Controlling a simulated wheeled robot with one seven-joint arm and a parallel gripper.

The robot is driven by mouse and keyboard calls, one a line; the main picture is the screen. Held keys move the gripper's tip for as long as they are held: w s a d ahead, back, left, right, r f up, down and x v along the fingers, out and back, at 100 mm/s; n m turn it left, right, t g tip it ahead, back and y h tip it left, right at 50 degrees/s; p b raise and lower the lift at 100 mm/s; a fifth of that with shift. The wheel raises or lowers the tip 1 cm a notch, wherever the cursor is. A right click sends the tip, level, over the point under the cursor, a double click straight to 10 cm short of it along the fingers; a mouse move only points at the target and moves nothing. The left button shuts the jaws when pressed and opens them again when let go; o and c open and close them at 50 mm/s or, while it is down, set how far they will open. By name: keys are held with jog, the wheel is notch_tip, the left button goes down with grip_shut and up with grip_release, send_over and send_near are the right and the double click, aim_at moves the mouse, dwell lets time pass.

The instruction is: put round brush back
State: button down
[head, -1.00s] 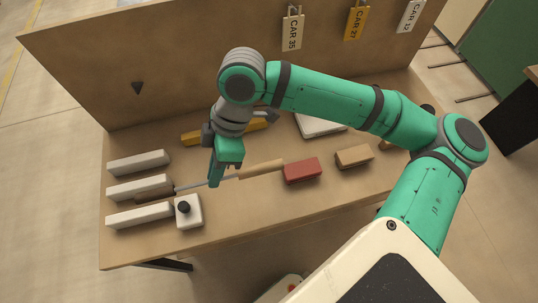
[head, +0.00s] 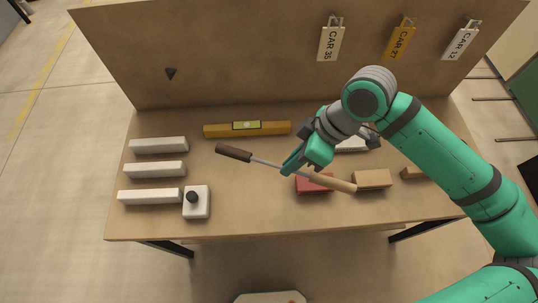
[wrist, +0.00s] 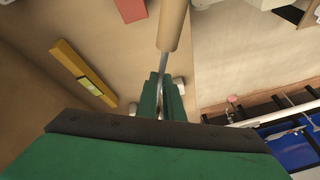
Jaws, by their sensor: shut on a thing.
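The round brush has a dark brush end (head: 233,152), a thin metal shaft and a light wooden handle (head: 335,182). My gripper (head: 291,164) is shut on its metal shaft, between the brush end and the handle. The brush appears held above the table, its handle in front of the red brick and reaching toward a tan brick. In the wrist view, the handle (wrist: 172,28) extends away from my gripper (wrist: 161,100); the brush end is hidden there.
Three white bars (head: 155,169) lie at the table's left, with gaps between them, beside a white block with a black knob (head: 196,203). A yellow level (head: 270,128) lies behind. The red brick (head: 312,187) and tan bricks (head: 373,179) are at right. A tall back panel (head: 240,50) bounds the table.

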jog(key=shift+w+a+f, duration=0.9)
jog(key=shift+w+f, duration=1.05)
jog(key=shift+f, duration=0.15)
jog(key=shift+w+a+f, duration=0.95)
jog(key=shift+w+f, duration=1)
jog(key=shift+f, duration=0.1)
jog(key=shift+w+a+f, duration=0.9)
jog(key=shift+w+f, duration=1.05)
jog(key=shift+f, duration=0.15)
jog(key=shift+f, duration=0.25)
jog(key=c, duration=1.9)
grip_release()
jog(key=v, duration=1.2)
jog(key=shift+r, duration=0.25)
